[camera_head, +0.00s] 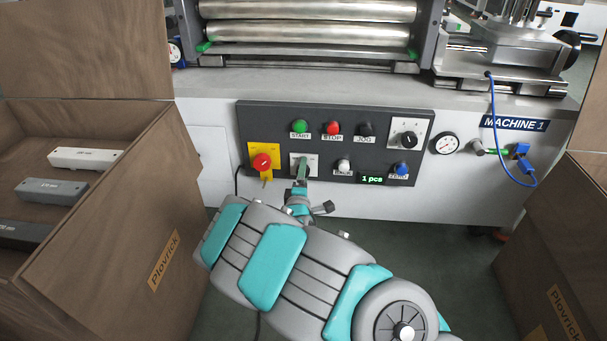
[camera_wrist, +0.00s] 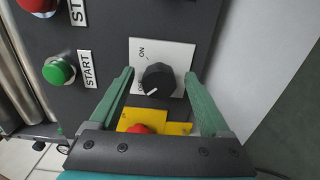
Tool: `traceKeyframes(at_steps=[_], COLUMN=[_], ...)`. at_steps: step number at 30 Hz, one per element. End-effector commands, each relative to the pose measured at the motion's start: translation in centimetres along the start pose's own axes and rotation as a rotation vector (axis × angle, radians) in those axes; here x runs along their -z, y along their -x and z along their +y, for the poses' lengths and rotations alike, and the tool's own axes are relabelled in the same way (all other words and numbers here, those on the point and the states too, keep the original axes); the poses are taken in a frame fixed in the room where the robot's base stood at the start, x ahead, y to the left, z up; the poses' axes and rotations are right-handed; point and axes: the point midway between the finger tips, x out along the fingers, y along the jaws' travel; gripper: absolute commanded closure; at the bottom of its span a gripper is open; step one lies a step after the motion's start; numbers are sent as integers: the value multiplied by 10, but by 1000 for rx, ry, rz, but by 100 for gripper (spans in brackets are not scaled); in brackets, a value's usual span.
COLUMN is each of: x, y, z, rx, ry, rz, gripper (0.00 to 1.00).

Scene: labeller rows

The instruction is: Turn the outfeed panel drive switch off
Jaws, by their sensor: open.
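The drive switch is a black rotary knob (camera_wrist: 158,80) on a white plate (camera_wrist: 140,50) marked ON, with a second, partly hidden label. Its white pointer mark faces the lower left in the wrist view, toward that second label. My gripper (camera_wrist: 159,76) is open, with one green finger on each side of the knob.
A red mushroom button (camera_head: 262,161) on a yellow plate sits close beside the switch. START (camera_head: 300,126), STOP (camera_head: 333,128) and JOG (camera_head: 366,129) buttons are above. Another rotary knob (camera_head: 408,138) is at upper right. Wooden crates (camera_head: 150,210) stand at left and right.

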Motion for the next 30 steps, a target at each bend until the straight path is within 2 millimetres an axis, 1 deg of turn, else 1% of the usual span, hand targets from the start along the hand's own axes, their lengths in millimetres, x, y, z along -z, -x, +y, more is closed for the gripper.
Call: traceKeyframes(at_steps=[5,12,18,23,30], x=[1,1,2,0,0], y=[18,50,67,74,75], z=[0,0,0,0,0], rx=[1,3,0,0,0], ry=[3,3,1,1,1], rz=[1,2,3,1,1], gripper=[19,19,19,19,19])
